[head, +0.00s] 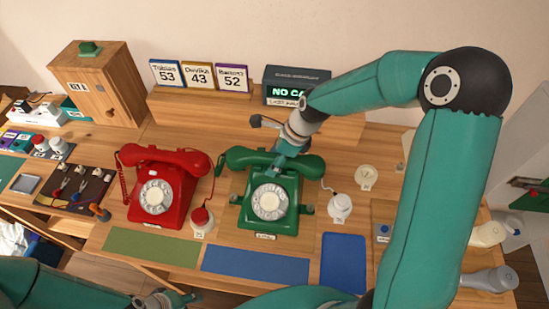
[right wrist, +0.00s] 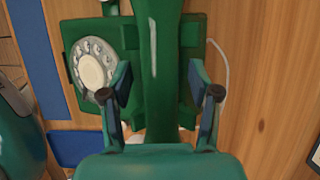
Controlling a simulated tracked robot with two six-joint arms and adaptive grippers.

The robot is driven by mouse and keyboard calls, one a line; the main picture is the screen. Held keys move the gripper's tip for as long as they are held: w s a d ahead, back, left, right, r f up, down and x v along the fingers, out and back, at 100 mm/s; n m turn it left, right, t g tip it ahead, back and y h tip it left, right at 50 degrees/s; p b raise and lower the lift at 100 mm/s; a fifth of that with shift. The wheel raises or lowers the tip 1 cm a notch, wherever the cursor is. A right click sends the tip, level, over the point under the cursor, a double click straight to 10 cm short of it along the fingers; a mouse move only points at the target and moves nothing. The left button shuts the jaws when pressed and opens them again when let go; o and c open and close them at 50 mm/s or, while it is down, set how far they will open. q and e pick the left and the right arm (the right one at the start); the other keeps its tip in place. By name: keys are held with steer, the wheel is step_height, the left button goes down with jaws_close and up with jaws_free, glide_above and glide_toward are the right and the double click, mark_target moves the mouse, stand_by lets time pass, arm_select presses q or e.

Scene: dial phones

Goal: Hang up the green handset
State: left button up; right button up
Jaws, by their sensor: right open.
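The green phone (head: 255,212) stands on the table with its dial facing me. The green handset (head: 240,157) lies across its top and appears to rest on the cradle; the arm hides part of its middle. My right gripper (head: 283,161) is at the handset from above. In the right wrist view the open fingers (right wrist: 161,82) stand on either side of the handset (right wrist: 165,60), with gaps visible on both sides. The phone's dial (right wrist: 95,68) shows left of it. My left gripper (head: 166,299) is low at the bottom edge, far from the phone, its jaws unclear.
A red phone (head: 170,180) with its handset on top stands to the left. A dark display box (head: 297,76) and number cards (head: 198,76) stand behind. Blue mats (head: 255,264) and a green mat (head: 150,248) lie in front. A white knob-like object (head: 339,207) stands right of the green phone.

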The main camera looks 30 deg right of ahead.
steer(key=v, duration=1.1)
steer(key=shift+r, duration=0.1)
steer(key=shift+s+d+r, duration=0.1)
steer(key=shift+d+r, duration=0.05)
steer(key=shift+r, duration=0.15)
steer(key=shift+s, duration=0.1)
